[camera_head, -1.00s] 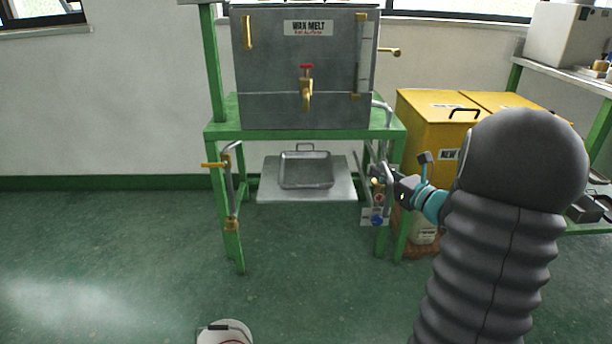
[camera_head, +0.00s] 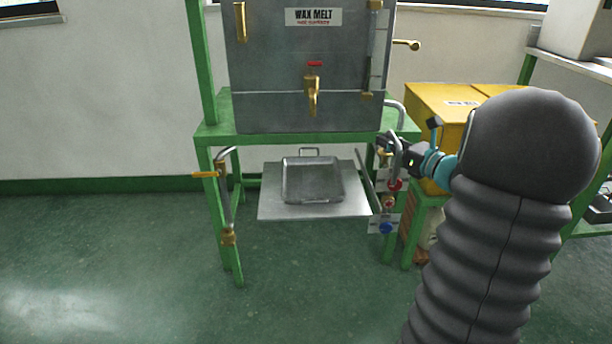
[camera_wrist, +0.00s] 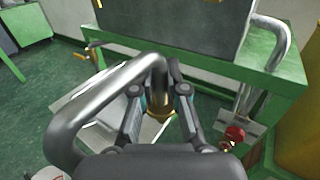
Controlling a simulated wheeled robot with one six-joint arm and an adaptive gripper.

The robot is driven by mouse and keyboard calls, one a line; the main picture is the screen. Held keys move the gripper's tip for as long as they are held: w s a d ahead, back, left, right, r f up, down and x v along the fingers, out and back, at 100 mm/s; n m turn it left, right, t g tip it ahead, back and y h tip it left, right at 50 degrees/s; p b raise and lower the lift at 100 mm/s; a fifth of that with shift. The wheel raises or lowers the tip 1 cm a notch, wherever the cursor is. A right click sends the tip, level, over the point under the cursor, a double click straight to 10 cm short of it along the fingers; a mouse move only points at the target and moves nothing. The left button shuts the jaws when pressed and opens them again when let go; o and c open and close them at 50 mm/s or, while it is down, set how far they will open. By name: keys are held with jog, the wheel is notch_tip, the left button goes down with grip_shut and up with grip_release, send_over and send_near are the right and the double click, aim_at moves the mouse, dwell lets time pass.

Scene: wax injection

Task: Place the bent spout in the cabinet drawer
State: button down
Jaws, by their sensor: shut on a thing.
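The bent spout is a grey curved tube with a brass end. In the wrist view the bent spout (camera_wrist: 88,98) arches across the left side and its brass end (camera_wrist: 161,110) lies between the fingers. My gripper (camera_wrist: 158,98) is shut on it. In the head view my gripper (camera_head: 388,148) is at the right front of the green stand, with the spout (camera_head: 397,155) upright at its fingers, small and partly hidden. No cabinet drawer can be made out in either view.
The grey wax melt tank (camera_head: 310,70) stands on the green stand (camera_head: 290,140). Below it a metal tray (camera_head: 312,182) rests on a shelf (camera_head: 275,210). A yellow bin (camera_head: 430,100) stands close behind my arm at right. The floor (camera_head: 110,250) at left is clear.

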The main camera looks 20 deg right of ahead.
jog(key=shift+w+a+f, duration=0.5)
jog(key=shift+w+f, duration=1.3)
jog(key=shift+w, duration=0.2)
jog(key=shift+w+a+f, duration=0.55)
jog(key=shift+w+f, duration=1.3)
jog(key=shift+w, duration=0.2)
jog(key=shift+w+a+f, duration=0.5)
jog(key=shift+w+f, duration=1.3)
jog(key=shift+w, duration=0.2)
jog(key=shift+f, duration=0.15)
jog(key=c, duration=1.2)
grip_release()
